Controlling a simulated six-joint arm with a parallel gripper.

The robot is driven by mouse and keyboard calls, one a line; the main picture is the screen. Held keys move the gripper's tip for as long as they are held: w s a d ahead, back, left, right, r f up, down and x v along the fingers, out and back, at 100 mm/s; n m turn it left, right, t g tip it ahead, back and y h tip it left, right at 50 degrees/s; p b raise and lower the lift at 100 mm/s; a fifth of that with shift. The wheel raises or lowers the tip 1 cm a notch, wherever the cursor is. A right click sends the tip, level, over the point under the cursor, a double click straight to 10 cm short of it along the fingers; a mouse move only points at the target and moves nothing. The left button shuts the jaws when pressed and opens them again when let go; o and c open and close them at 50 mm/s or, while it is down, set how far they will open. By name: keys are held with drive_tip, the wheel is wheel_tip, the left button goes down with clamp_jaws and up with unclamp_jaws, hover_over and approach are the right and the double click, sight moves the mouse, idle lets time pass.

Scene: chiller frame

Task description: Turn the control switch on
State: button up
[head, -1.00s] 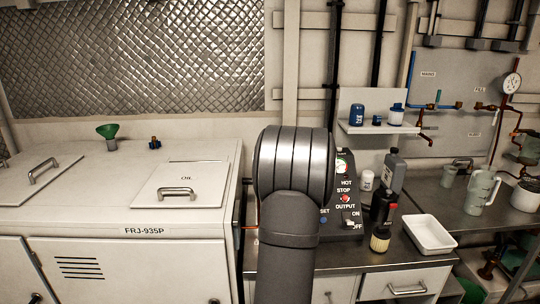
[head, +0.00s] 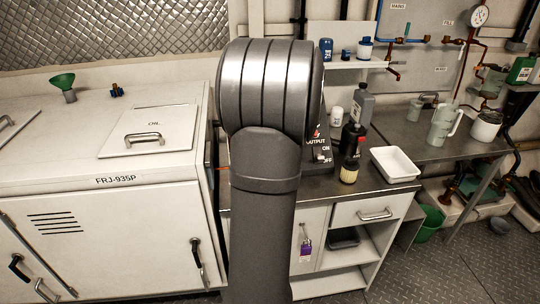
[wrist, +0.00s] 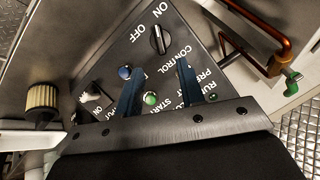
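The dark control panel (wrist: 215,60) fills the middle of the wrist view, its lettering turned over. The black control switch (wrist: 160,39) sits on it near the words ON, OFF and CONTROL. I cannot tell its setting for sure. My gripper (wrist: 154,70) is open and empty. Its two dark blue fingers are spread over the panel, with the switch beyond their tips; contact is not seen. A green button (wrist: 150,98) and a blue button (wrist: 124,72) lie near the fingers. In the head view my arm hides the gripper and most of the panel (head: 319,163).
Copper piping with a green tap (wrist: 291,84) lies at the right in the wrist view. The FRJ-935P cabinet (head: 110,230) is on the left.

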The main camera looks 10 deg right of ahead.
drive_tip(key=x, duration=0.9)
drive_tip(key=shift+w+f, duration=0.1)
drive_tip(key=shift+f, duration=0.25)
